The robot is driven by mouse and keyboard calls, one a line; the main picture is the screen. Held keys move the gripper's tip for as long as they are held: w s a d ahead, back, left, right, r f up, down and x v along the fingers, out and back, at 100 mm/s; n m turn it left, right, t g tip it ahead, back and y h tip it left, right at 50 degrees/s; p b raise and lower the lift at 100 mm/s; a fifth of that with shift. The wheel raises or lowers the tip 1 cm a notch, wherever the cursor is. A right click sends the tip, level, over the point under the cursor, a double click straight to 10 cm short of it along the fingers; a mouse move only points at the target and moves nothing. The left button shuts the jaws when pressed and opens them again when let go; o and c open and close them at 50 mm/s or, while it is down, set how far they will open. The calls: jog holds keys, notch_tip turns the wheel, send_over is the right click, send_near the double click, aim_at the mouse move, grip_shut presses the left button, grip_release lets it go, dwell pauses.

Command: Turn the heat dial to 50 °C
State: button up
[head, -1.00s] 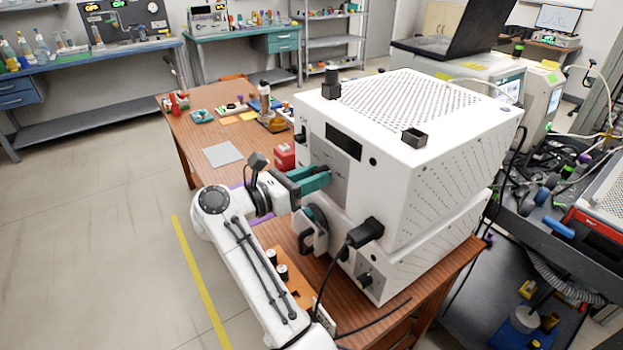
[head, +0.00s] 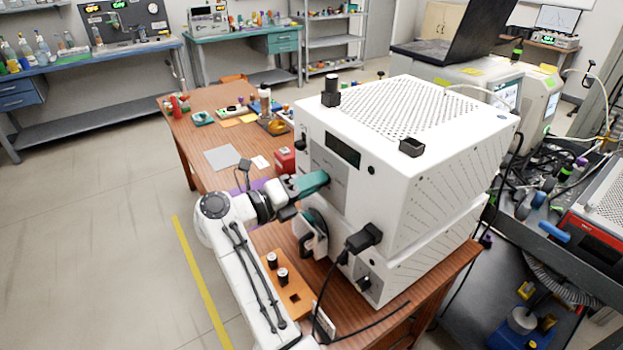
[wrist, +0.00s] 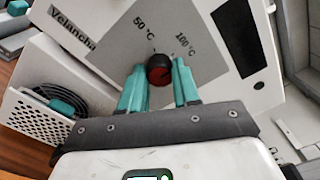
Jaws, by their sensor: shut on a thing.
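The heat dial (wrist: 158,70) is a small round knob with a black rim and a dark red face. It sits on the grey panel (wrist: 120,50) of a white box-shaped machine (head: 430,180). The panel carries the labels "50 °C" (wrist: 146,24) and "100 °C" (wrist: 185,46). In the wrist view, my gripper (wrist: 159,76) has its teal fingers on either side of the dial, shut on it. I cannot clearly read where the dial points. In the head view, my gripper (head: 308,185) reaches the machine's left face, and its fingers hide the dial.
A black cable plug (head: 362,238) sticks out of the machine's front. An orange plate with black cylinders (head: 285,275) lies on the brown table (head: 205,110). A red block (head: 285,160) stands behind my gripper.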

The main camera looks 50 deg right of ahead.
jog(key=shift+n+p, duration=6.2)
jog(key=shift+n, duration=1)
jog(key=shift+f, duration=0.1)
jog(key=o, duration=1.1)
jog(key=shift+c, duration=0.2)
jog(key=b+v, duration=0.3)
jog(key=v, duration=0.8)
jog(key=shift+b, duration=0.35)
